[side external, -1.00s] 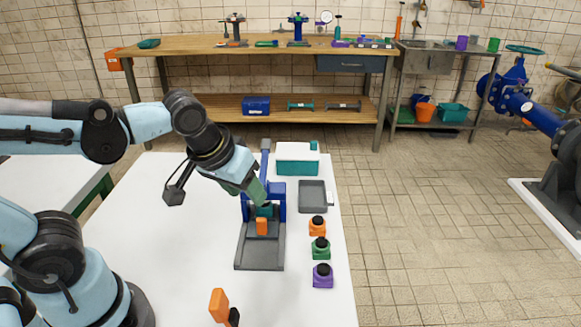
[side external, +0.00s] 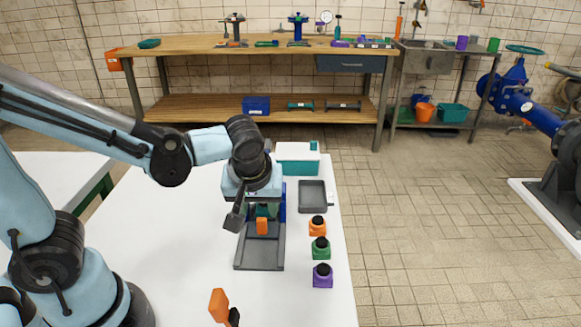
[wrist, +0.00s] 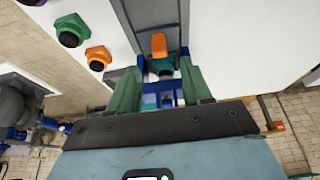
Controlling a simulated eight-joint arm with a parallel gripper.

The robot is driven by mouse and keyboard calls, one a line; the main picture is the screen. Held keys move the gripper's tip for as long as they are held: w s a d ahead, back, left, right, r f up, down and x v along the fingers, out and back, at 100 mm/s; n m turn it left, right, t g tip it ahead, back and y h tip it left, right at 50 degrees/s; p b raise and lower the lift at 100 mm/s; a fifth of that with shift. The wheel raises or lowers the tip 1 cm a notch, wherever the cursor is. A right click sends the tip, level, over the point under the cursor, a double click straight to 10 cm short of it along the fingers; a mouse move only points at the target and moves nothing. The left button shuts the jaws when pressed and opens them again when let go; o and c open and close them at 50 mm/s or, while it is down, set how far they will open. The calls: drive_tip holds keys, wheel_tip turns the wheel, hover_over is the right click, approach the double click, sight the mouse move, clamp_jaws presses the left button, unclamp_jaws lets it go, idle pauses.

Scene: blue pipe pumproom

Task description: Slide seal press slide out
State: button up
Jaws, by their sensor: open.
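The seal press (side external: 258,257) stands on the white table, with a dark grey base and a blue frame. Its slide shows an orange handle (side external: 261,227) at the front of the frame, above the base track. The handle also shows in the wrist view (wrist: 158,44), with a teal part behind it. My gripper (side external: 264,209) points down over the press and hides much of the blue frame. In the wrist view its green fingers (wrist: 160,82) are apart, with blue press parts seen between them. The orange handle lies beyond the fingertips, and no contact with it shows.
A grey tray (side external: 313,196) and a teal-and-white box (side external: 297,157) stand right of and behind the press. Orange (side external: 317,227), green (side external: 320,248) and purple (side external: 322,276) pieces with black tops line the table's right side. An orange-and-black object (side external: 219,305) is at the front.

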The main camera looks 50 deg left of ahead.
sight(261, 219)
drive_tip(key=shift+x, duration=3.65)
clamp_jaws()
